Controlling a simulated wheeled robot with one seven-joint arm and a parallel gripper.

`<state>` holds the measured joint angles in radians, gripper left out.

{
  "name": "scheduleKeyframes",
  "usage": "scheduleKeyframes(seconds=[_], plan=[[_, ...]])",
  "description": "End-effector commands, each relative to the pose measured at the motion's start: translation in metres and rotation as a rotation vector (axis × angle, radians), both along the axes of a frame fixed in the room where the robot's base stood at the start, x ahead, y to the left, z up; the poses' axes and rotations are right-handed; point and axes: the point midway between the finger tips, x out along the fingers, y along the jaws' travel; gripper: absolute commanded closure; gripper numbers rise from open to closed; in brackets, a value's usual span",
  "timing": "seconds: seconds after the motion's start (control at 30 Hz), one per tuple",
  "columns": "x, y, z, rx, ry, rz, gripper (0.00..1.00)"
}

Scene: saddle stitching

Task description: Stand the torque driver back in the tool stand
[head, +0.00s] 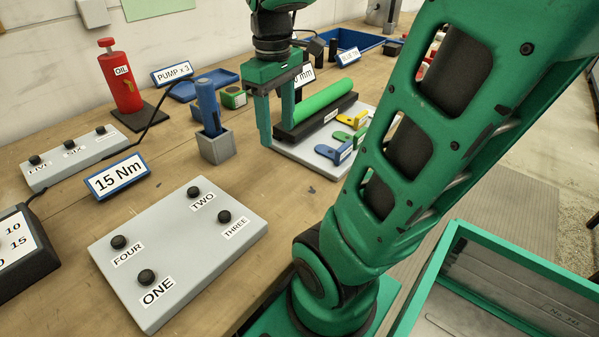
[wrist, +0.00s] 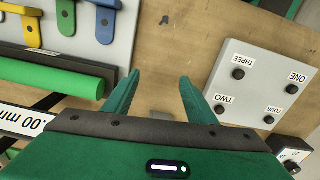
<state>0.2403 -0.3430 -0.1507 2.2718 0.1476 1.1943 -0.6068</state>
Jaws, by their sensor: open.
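The torque driver (head: 207,104), a blue cylinder, stands roughly upright with its lower end in the grey tool stand (head: 217,148), left of my gripper in the head view. How deep it sits I cannot tell. My gripper (head: 277,130) is open and empty, pointing down, to the right of the driver and apart from it. The wrist view shows the open fingers (wrist: 157,90) over bare wood. A small grey patch between the fingers may be part of the stand; the driver is not clearly visible there.
A grey plate with a green cylinder (head: 322,101) and coloured tags lies close right of my gripper. The button panel (head: 178,252) is in front, the 15 Nm sign (head: 118,176) left, and the oil bottle (head: 120,82) and blue tray (head: 215,82) behind. Bare wood surrounds the stand's front.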

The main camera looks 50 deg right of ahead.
Motion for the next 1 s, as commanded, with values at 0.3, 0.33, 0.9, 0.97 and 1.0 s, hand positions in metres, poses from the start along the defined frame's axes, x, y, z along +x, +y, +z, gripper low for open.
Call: scheduleKeyframes(seconds=[0.3,0.33,0.9,0.97,1.0], plan=[[-0.080,0.006,-0.066,0.012,0.002,-0.550,0.49],[-0.083,0.006,-0.069,0.013,0.002,-0.576,0.49],[-0.092,0.021,-0.077,0.014,0.002,-0.643,0.49],[-0.092,0.021,-0.077,0.014,0.002,-0.643,0.49],[-0.092,0.021,-0.077,0.014,0.002,-0.643,0.49]])
